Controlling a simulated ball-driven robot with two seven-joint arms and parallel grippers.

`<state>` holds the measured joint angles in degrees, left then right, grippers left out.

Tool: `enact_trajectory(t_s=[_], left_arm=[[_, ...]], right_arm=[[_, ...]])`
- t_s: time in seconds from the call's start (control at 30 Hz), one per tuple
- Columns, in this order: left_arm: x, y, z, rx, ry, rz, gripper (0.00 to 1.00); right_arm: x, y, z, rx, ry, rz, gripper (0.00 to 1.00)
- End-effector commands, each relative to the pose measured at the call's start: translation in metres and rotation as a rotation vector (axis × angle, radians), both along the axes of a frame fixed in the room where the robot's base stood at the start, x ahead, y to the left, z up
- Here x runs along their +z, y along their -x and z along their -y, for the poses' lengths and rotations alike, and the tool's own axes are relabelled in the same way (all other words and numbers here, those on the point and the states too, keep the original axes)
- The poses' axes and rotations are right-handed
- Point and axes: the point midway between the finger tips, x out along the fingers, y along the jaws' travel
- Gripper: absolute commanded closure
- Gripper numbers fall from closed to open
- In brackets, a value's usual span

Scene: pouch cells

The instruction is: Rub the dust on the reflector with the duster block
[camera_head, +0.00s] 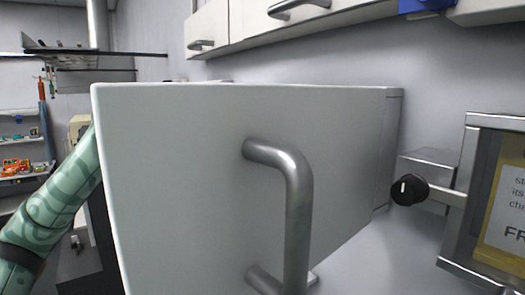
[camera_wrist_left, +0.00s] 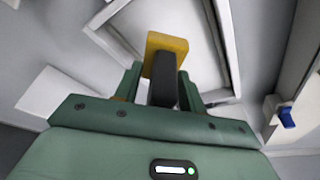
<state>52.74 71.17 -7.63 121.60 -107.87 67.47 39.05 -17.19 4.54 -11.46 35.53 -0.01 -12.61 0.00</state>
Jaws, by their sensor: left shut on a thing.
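In the left wrist view my left gripper (camera_wrist_left: 158,82) is shut on the duster block (camera_wrist_left: 167,43), which has a yellow end and a black part between the green fingers. The yellow end points away from the gripper. Beyond it is a pale panel with a light frame (camera_wrist_left: 216,40); I cannot tell whether this is the reflector, and no dust can be made out. In the head view my left arm comes in at the left, and its gripper is hidden behind a large white panel. My right gripper is in neither view.
The large white panel (camera_head: 190,180) with a metal bar handle (camera_head: 298,205) fills the middle of the head view. At right are a black knob (camera_head: 409,189) and a metal frame (camera_head: 465,190) around a sign. White cupboards (camera_head: 250,25) hang above; shelves (camera_head: 18,160) stand far left.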

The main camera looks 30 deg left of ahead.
Motion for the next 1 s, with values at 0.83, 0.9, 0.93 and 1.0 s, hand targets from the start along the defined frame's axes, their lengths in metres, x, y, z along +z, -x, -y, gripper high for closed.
enact_trajectory(t_s=[0.83,0.9,0.93,1.0], left_arm=[[0.0,0.033,-0.013,0.0,0.0,0.002,0.78],[0.001,0.033,-0.013,0.0,0.0,0.002,0.78],[0.001,0.033,-0.013,0.0,0.0,0.002,0.78],[0.001,0.033,-0.013,0.0,0.0,0.002,0.78]], right_arm=[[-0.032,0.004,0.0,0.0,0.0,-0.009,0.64],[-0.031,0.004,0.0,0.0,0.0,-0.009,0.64],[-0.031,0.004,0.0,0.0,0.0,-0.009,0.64],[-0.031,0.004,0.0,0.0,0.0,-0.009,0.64]])
